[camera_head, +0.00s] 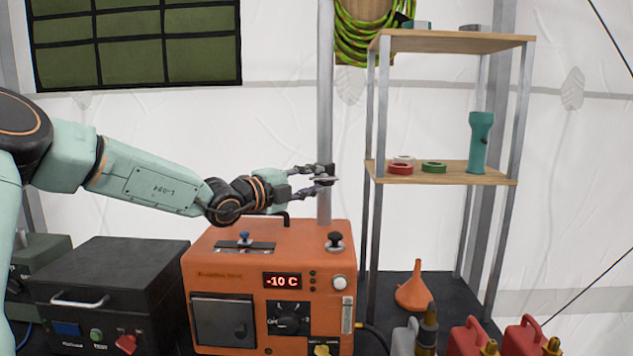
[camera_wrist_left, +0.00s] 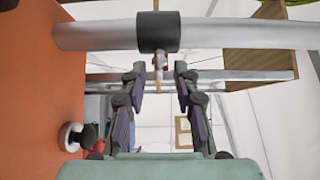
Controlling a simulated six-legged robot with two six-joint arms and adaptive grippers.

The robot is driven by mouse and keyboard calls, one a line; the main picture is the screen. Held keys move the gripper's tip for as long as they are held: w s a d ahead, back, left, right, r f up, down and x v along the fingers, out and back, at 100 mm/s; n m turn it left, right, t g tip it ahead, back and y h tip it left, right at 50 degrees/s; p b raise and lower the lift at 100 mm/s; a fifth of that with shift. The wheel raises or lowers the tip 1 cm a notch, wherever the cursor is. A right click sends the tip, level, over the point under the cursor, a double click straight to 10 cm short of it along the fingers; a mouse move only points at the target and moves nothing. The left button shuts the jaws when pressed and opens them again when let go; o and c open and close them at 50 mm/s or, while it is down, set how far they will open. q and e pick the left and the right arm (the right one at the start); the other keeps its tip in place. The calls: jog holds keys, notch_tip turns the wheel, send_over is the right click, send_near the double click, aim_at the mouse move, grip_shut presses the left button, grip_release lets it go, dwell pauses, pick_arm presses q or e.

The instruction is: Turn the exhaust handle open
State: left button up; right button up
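The exhaust pipe (camera_head: 325,110) is a grey vertical tube rising from the orange heater (camera_head: 215,262). A black collar (camera_wrist_left: 158,32) sits around the pipe, with a short handle (camera_wrist_left: 159,61) sticking out of it towards my gripper. My left gripper (camera_head: 318,178) is at the pipe, level with the collar, above the heater's top. In the left wrist view its two fingers (camera_wrist_left: 159,76) stand apart on either side of the handle, with gaps showing on both sides. In the head view the fingers partly hide the handle. My right gripper is not in view.
A shelf (camera_head: 450,177) with tape rolls and a teal flashlight (camera_head: 481,140) stands just right of the pipe. A black box (camera_head: 110,280) is left of the heater. Black and blue knobs rise from the heater's top. A funnel (camera_head: 413,292) and red cans are at lower right.

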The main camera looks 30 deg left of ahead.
pick_arm(q)
jog(key=shift+w+d+f, duration=0.1)
jog(key=shift+w+d, duration=0.2)
jog(key=shift+w, duration=0.25)
jog(key=shift+w+d, duration=0.25)
jog(key=shift+w, duration=0.25)
jog(key=shift+s+a+r, duration=0.2)
jog(key=shift+s+a, duration=0.05)
jog(key=shift+s, duration=0.15)
jog(key=shift+w+d+f, duration=0.15)
jog(key=shift+w, duration=0.2)
jog(key=c, duration=0.4)
grip_shut()
